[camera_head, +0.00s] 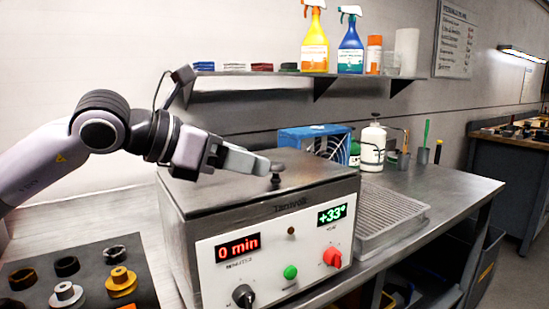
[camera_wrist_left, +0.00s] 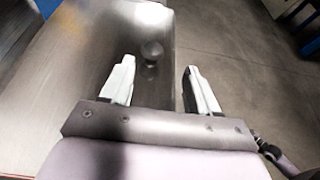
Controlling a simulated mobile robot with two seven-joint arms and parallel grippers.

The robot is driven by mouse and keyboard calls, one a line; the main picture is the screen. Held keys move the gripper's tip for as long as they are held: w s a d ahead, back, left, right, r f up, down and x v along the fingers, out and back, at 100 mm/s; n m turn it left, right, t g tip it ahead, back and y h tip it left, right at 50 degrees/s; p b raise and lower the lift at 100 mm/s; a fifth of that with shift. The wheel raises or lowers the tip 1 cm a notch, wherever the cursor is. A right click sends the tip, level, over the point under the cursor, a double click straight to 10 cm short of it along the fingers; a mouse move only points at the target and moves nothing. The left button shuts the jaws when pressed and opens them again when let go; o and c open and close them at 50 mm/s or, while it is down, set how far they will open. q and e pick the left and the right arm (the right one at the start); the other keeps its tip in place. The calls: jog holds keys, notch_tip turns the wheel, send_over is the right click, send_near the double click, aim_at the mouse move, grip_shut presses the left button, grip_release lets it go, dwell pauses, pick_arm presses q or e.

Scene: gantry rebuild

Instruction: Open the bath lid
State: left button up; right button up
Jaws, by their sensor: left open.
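The bath (camera_head: 200,235) is a steel box with a white control panel and stands on the bench. Its flat steel lid (camera_head: 325,165) is down on the box and also shows in the left wrist view (camera_wrist_left: 90,60). A dark round knob (camera_head: 276,180) stands on the lid; in the left wrist view the knob (camera_wrist_left: 152,50) lies ahead of the fingertips and between their lines. My left gripper (camera_head: 264,167) is open over the lid near the knob. Its two pale fingers (camera_wrist_left: 159,66) are spread apart and empty. My right gripper is out of view.
A dark tray with rings and metal parts (camera_head: 85,270) lies to the left. A blue device (camera_head: 315,140) and a white bottle (camera_head: 373,145) stand behind the bath. A wire rack (camera_head: 390,220) is on the right. A shelf (camera_head: 255,75) with spray bottles hangs above.

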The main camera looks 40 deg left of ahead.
aim_at(276, 163)
pick_arm(q)
jog(key=shift+w+a+r, duration=0.15)
jog(key=shift+w+a, duration=0.2)
jog(key=shift+a, duration=0.05)
jog(key=shift+w+p, duration=0.25)
jog(key=shift+p, duration=0.4)
jog(key=shift+w+d+p, duration=0.2)
jog(key=shift+p, duration=0.25)
jog(key=shift+w+d+f+p, duration=0.2)
jog(key=shift+w+d+p, duration=0.25)
jog(key=shift+p, duration=0.5)
jog(key=p+x, duration=0.1)
jog(key=x, duration=0.1)
jog(key=shift+w+f+p, duration=0.25)
jog(key=shift+w+p, duration=0.1)
jog(key=shift+p, duration=0.05)
jog(key=shift+p+x, duration=0.35)
jog(key=shift+x, duration=0.75)
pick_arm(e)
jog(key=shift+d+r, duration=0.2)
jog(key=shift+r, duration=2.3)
pick_arm(q)
jog(key=shift+a+f, duration=0.1)
jog(key=shift+f, duration=0.1)
grip_shut()
